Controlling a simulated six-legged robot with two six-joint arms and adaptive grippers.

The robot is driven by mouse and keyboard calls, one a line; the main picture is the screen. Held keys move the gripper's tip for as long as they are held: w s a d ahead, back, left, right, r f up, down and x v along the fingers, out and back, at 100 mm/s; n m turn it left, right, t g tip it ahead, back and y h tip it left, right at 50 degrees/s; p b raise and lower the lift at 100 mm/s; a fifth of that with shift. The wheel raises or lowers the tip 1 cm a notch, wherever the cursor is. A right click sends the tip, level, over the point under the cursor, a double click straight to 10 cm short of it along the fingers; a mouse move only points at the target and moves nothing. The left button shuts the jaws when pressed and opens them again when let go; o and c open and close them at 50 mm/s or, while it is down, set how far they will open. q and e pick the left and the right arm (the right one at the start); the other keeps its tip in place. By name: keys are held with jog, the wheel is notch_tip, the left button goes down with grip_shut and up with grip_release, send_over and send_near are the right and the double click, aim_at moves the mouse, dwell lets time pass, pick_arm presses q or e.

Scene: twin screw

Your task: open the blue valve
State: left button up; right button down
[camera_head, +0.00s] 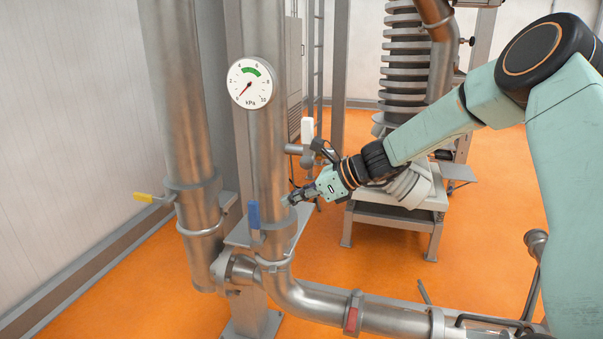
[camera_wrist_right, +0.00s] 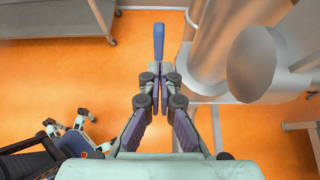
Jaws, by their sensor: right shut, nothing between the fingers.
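The blue valve handle (camera_head: 253,213) stands upright on the front of the right-hand vertical steel pipe (camera_head: 270,140), low down. In the right wrist view the blue handle (camera_wrist_right: 158,42) is a narrow upright bar just beyond the fingertips. My right gripper (camera_head: 289,201) is to the right of the handle, beside the pipe. In the wrist view my right gripper (camera_wrist_right: 159,80) is shut and empty, with its tips in line with the handle; I cannot tell whether they touch it. My left gripper is not in view.
A round kPa gauge (camera_head: 251,83) sits on the same pipe, its needle at the low end, outside the green band. A yellow handle (camera_head: 143,197) is on the left pipe. A red part (camera_head: 352,318) is on the bottom pipe. A metal stand (camera_head: 395,220) is behind my right arm.

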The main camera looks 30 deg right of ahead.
jog(key=r, duration=0.1)
jog(key=r+p, duration=0.1)
jog(key=r, duration=0.3)
jog(key=shift+s+d+r, duration=0.2)
jog(key=shift+s+d, duration=0.1)
jog(key=shift+s, duration=0.05)
jog(key=shift+w+a, duration=0.1)
jog(key=shift+a, duration=0.05)
jog(key=shift+f, duration=0.1)
